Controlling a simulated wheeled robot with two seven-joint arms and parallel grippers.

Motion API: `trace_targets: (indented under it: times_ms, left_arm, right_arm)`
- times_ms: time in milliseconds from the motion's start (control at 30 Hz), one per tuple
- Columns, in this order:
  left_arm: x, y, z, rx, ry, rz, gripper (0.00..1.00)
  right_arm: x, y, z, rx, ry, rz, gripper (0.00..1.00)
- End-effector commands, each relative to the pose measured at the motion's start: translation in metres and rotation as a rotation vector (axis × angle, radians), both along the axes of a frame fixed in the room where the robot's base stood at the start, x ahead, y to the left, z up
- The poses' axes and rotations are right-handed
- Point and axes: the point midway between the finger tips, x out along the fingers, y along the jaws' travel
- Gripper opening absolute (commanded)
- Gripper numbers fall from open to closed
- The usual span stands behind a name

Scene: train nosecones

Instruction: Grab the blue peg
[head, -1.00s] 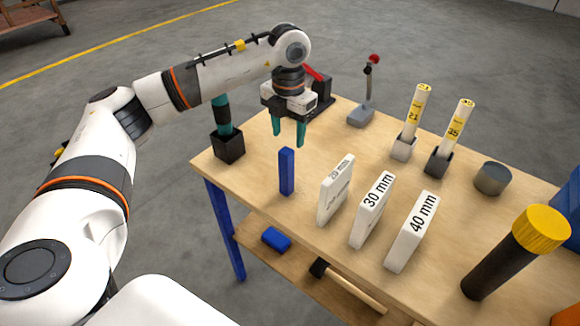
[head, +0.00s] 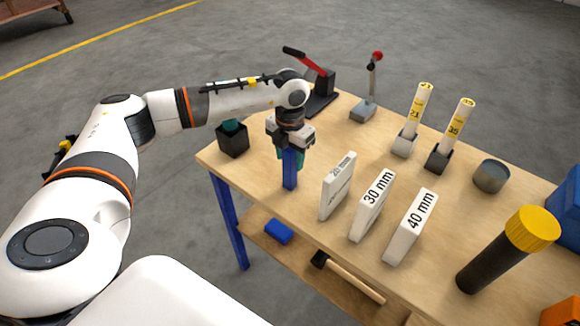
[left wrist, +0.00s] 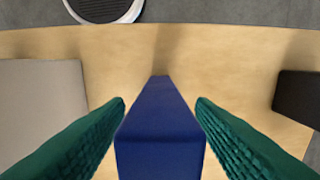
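The blue peg (head: 289,170) stands upright on the wooden table, left of the white 20 mm block. My left gripper (head: 290,155) is lowered over it from above, with its green fingers around the peg's upper part. In the left wrist view the blue peg (left wrist: 160,130) stands between the two green fingers (left wrist: 160,112). The fingers are open, and a narrow gap shows on each side of the peg. My right gripper is not in view.
White blocks marked 20 mm (head: 338,186), 30 mm (head: 372,206) and 40 mm (head: 410,227) stand to the right. A black square holder (head: 233,140) is to the left. A red-handled clamp (head: 318,90) stands behind. A yellow-capped black cylinder (head: 505,250) is at front right.

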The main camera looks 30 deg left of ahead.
Motion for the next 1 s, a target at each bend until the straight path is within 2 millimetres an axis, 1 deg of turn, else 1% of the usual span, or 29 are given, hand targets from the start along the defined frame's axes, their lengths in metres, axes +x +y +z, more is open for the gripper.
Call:
trace_targets:
  times_ms: [33,200,300,533,633,767,900,1000]
  left_arm:
    - [0.0,0.0,0.0,0.0,0.0,0.0,0.41]
    - [0.0,0.0,0.0,0.0,0.0,0.0,0.13]
    - [0.0,0.0,0.001,0.0,-0.001,0.0,0.0]
    - [0.001,0.0,0.002,-0.001,-0.003,0.0,0.0]
    - [0.001,0.0,0.009,-0.001,-0.005,0.0,0.0]
    - [0.002,-0.001,0.03,-0.002,-0.008,-0.002,0.0]
    - [0.001,-0.001,0.059,-0.002,-0.007,-0.002,0.0]
    - [0.001,-0.001,0.078,-0.001,-0.006,-0.001,0.0]
  right_arm:
    - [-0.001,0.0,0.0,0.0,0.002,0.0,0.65]
    - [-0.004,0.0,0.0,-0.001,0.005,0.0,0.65]
    - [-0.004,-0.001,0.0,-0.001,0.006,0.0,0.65]
    - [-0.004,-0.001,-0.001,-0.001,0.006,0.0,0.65]
    - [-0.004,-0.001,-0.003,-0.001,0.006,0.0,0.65]
    - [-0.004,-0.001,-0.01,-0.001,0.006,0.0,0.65]
    - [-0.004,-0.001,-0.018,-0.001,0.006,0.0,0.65]
    - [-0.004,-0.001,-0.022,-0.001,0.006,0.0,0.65]
